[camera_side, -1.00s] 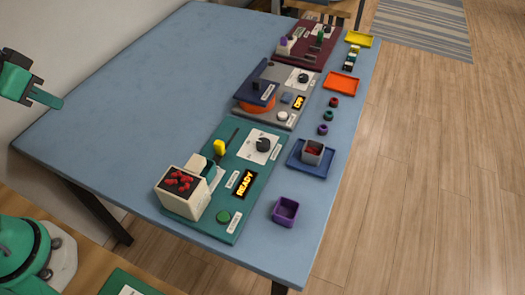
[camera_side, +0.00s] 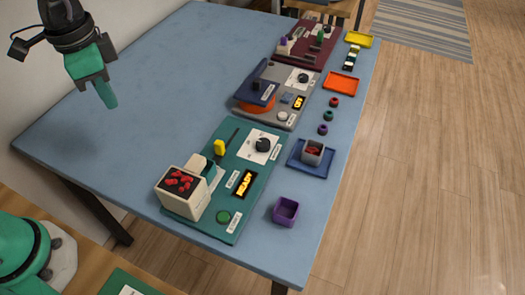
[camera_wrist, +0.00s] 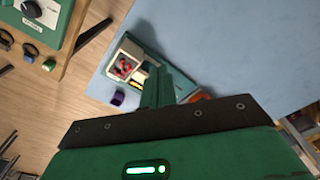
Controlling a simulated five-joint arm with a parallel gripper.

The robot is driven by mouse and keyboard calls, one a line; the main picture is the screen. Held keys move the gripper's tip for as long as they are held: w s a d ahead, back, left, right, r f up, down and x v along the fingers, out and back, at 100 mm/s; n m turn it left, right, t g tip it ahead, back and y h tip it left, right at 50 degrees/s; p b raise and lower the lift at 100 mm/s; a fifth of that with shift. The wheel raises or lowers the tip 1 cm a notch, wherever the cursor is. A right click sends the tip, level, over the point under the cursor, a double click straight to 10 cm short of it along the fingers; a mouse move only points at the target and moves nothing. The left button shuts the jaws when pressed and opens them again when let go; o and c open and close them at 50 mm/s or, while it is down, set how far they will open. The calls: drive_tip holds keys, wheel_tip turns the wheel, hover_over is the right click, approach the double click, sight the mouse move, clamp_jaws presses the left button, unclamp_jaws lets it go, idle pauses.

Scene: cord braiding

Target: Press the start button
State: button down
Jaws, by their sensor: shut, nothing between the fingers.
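A green panel (camera_side: 225,222) lies near the front of the blue table and also shows in the wrist view (camera_wrist: 184,86). A round green button (camera_side: 224,217) sits at its front edge, beside a small white label; I cannot read the label. The panel's display (camera_side: 244,184) shows READY in yellow. A white box with red pieces (camera_side: 181,190) stands on the panel's left and also shows in the wrist view (camera_wrist: 124,66). My gripper (camera_side: 109,100) is shut and empty, pointing down above the table's left part, well apart from the button. Its fingers show in the wrist view (camera_wrist: 157,86).
A purple bin (camera_side: 286,211) and a blue tray (camera_side: 310,170) with a grey cup are right of the panel. A grey panel (camera_side: 287,73) and a maroon panel (camera_side: 304,46) lie farther back. The table's left half is clear.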

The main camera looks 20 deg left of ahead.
drive_tip(key=w+d+f+m+g+y, duration=0.1)
drive_tip(key=d+f+m+g, duration=0.15)
drive_tip(key=d, duration=0.35)
drive_tip(key=w+d+f+m+g+y, duration=0.1)
drive_tip(key=d+f+m, duration=0.1)
drive_tip(key=d+m, duration=0.25)
drive_tip(key=m+g+y, duration=0.2)
drive_tip(key=m+y, duration=0.2)
drive_tip(key=m, duration=0.1)
hover_over(226, 216)
wheel_tip(226, 216, down, 7)
drive_tip(key=shift+d+f, duration=0.1)
drive_tip(key=shift+f, duration=0.15)
drive_tip(key=shift+f, duration=4.4)
drive_tip(key=shift+f, duration=0.8)
drive_tip(key=shift+r, duration=0.8)
